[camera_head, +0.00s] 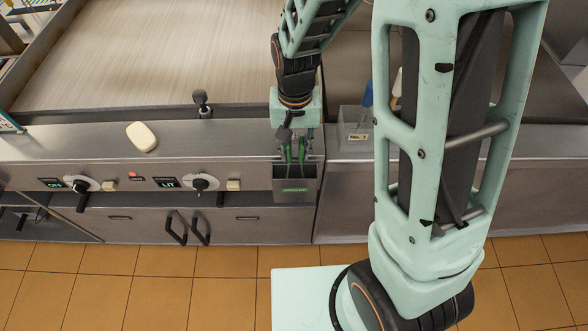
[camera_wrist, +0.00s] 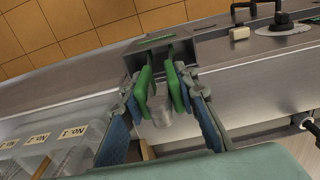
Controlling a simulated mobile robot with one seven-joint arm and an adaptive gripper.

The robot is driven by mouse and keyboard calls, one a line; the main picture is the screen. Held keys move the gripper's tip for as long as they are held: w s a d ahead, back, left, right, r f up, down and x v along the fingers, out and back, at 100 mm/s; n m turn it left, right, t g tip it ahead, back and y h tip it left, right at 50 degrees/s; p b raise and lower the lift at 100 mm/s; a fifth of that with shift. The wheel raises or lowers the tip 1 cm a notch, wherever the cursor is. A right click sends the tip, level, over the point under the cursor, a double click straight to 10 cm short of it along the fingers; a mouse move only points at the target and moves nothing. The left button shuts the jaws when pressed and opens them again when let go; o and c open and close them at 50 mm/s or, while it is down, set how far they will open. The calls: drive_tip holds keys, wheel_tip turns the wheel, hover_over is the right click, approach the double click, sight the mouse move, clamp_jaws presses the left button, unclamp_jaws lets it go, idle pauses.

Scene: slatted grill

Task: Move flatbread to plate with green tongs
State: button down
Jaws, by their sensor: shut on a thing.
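The green tongs (camera_head: 301,150) stand in a small grey holder (camera_head: 294,184) on the front of the counter. My gripper (camera_head: 296,137) is above the holder, shut on the tongs' upper part. In the wrist view, the two green arms of the tongs (camera_wrist: 145,88) lie between my blue-padded fingers (camera_wrist: 165,112), with their far ends at the holder (camera_wrist: 185,46). A pale, thick oval piece (camera_head: 141,137) lies on the steel ledge; I cannot tell whether it is the flatbread. I cannot make out a plate.
A wide slatted grill surface (camera_head: 150,50) fills the back left. A dark-handled tool (camera_head: 202,103) stands at its front edge. Knobs (camera_head: 200,184) stick out of the front panel. A clear bin (camera_head: 354,128) with a blue-handled thing is right of the holder.

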sight(295, 135)
wheel_tip(295, 135, up, 5)
drive_tip(key=shift+f+p, duration=0.1)
drive_tip(key=shift+p, duration=1.1)
drive_tip(key=shift+r, duration=3.75)
drive_tip(key=shift+s, duration=0.1)
